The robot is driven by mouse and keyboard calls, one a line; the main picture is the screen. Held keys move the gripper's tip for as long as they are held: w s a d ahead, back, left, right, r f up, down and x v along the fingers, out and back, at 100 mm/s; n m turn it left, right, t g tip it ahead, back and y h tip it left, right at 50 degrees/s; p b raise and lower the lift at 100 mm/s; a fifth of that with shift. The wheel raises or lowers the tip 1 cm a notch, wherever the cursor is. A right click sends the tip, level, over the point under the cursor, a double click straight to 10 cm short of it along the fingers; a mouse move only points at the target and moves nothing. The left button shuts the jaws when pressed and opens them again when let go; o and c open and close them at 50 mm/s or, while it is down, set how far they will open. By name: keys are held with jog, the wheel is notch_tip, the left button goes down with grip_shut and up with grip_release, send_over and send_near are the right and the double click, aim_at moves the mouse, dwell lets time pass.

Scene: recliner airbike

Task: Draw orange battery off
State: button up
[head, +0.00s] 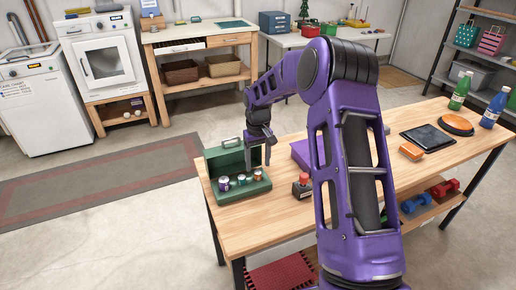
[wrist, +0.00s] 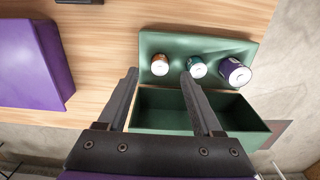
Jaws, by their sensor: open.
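The orange battery (wrist: 160,63) stands in the green holder (wrist: 215,88), leftmost of a row in the wrist view. The teal battery (wrist: 196,67) is in the middle and the purple battery (wrist: 234,71) at the right. In the head view the orange battery (head: 257,175) is the rightmost, nearest my gripper. My gripper (wrist: 159,74) is open and empty. Its fingertips appear on either side of the orange battery in the wrist view, apart from it. The right fingertip is close to the teal battery. How far the tips are above the battery is hard to tell.
The holder's raised green part (head: 226,156) stands behind the batteries. A red-topped dark item (head: 302,186) and a purple box (wrist: 30,62) are to the right in the head view. The wooden table (head: 270,212) has free room in front.

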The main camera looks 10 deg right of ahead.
aim_at(258, 172)
jog(key=shift+f, duration=2.05)
jog(key=shift+c, duration=0.2)
grip_shut()
